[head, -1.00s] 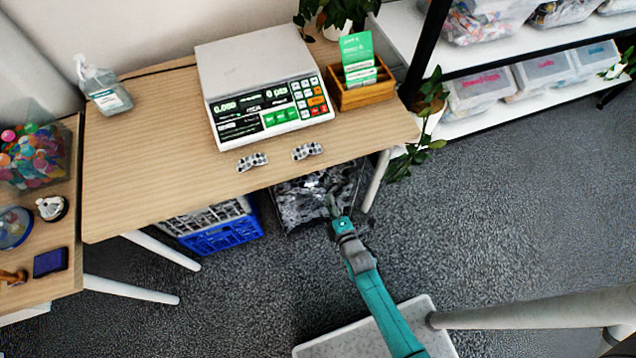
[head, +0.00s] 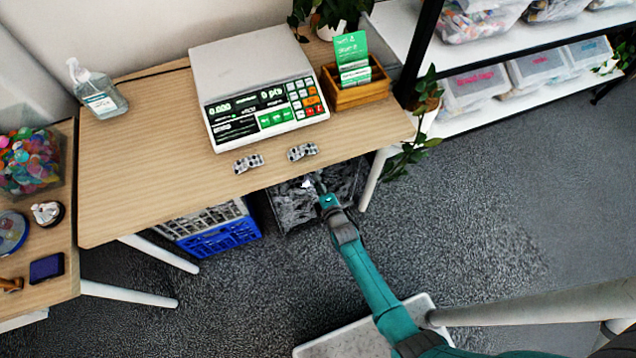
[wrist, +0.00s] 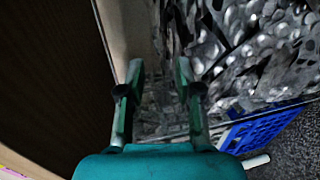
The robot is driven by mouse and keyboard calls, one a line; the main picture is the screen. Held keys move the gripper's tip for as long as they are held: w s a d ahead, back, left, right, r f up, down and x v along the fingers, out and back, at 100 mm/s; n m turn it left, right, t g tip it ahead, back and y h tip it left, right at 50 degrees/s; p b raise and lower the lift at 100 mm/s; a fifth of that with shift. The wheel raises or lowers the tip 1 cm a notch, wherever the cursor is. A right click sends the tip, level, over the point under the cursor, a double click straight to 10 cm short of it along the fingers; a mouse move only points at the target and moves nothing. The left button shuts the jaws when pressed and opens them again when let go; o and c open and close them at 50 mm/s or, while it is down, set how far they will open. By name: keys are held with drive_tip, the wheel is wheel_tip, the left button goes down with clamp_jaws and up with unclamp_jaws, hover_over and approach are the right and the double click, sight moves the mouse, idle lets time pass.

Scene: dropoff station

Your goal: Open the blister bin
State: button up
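The blister bin (head: 289,213) stands on the floor under the table's front edge, and the tabletop hides its rear part. It is a clear, dark-looking box full of silvery blister packs. Its packs fill the upper right of the wrist view (wrist: 250,50), with a thin bin edge below them. I cannot tell how its lid stands. My gripper (head: 314,182) is over the bin, close under the table edge. In the wrist view my gripper (wrist: 158,82) has its two fingers apart with nothing clearly held between them. Contact with the bin cannot be told.
The wooden table (head: 150,180) overhangs the bin and carries a scale (head: 255,85), two blister packs (head: 302,152) and a wooden card box (head: 355,92). A blue crate (head: 222,238) stands left of the bin. A white table leg (head: 373,182) is close on the right. Open floor lies right.

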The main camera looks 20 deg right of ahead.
clamp_jaws()
drive_tip(key=f+v, duration=0.3)
drive_tip(key=v, duration=1.2)
drive_tip(key=s+f+v, duration=0.1)
drive_tip(key=f+v, duration=0.2)
drive_tip(key=v, duration=1.2)
drive_tip(key=shift+s+f, duration=0.2)
drive_tip(key=shift+s, duration=0.4)
unclamp_jaws()
drive_tip(key=shift+w, duration=0.1)
drive_tip(key=shift+r, duration=0.15)
